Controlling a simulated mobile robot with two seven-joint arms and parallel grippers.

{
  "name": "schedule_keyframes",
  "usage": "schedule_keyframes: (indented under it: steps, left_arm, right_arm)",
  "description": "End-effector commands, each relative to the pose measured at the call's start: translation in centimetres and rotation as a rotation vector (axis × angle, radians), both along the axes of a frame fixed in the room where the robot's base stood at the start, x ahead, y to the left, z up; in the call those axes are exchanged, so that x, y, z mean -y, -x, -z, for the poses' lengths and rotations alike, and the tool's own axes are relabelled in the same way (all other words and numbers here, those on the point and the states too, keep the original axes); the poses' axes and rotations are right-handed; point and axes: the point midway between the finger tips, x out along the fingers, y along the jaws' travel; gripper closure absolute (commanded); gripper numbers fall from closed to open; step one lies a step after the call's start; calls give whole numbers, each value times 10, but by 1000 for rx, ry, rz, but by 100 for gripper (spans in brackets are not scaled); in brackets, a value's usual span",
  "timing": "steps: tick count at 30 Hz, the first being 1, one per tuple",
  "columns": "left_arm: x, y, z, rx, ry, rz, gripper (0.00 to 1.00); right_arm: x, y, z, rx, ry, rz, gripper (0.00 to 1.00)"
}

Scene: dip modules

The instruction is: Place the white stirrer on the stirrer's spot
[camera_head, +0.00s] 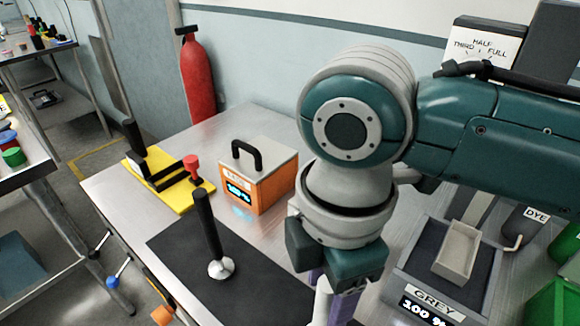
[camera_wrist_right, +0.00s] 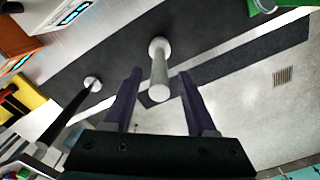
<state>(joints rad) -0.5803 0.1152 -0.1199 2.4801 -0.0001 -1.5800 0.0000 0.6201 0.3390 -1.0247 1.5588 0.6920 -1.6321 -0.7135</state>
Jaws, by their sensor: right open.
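The white stirrer (camera_wrist_right: 158,72) stands in the right wrist view with its handle's end toward the camera, on or over a dark mat. My right gripper (camera_wrist_right: 160,74) is open, its two purple fingers on either side of the handle in the picture; I cannot tell whether they touch it. In the head view only a pale part of the stirrer (camera_head: 321,302) shows below my wrist. A black-handled stirrer with a metal foot (camera_head: 208,235) stands on the dark mat (camera_head: 175,265), left of my gripper. The stirrer's spot cannot be made out. My left gripper is out of view.
An orange box with a black handle and display (camera_head: 262,175) stands behind the mat. A yellow stand (camera_head: 190,203) with a red knob is at its left. The grey station (camera_head: 450,285) holding a pale tray is at the right. Bare metal tabletop (camera_head: 130,205) shows at the left.

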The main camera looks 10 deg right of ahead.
Motion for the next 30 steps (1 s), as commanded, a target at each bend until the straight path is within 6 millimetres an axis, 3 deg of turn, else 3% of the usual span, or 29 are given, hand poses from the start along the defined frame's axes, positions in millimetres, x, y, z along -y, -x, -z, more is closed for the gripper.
schedule_keyframes:
  steps: [6, 14, 19, 23, 27, 30]
  left_arm:
    - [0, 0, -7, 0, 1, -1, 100]
    - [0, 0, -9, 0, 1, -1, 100]
    - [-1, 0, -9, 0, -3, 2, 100]
    - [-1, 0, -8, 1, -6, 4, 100]
    - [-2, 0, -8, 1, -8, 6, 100]
    - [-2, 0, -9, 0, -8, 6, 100]
  right_arm:
    - [-1, -2, -54, 6, -2, -1, 43]
    - [0, -1, -89, 2, -1, 1, 43]
    - [-1, 1, -92, 0, -4, 3, 43]
    - [-12, 11, -83, 4, -62, 57, 43]
    - [-34, 34, -69, 22, -214, 264, 43]
    - [-36, 48, -61, 43, -317, 510, 43]
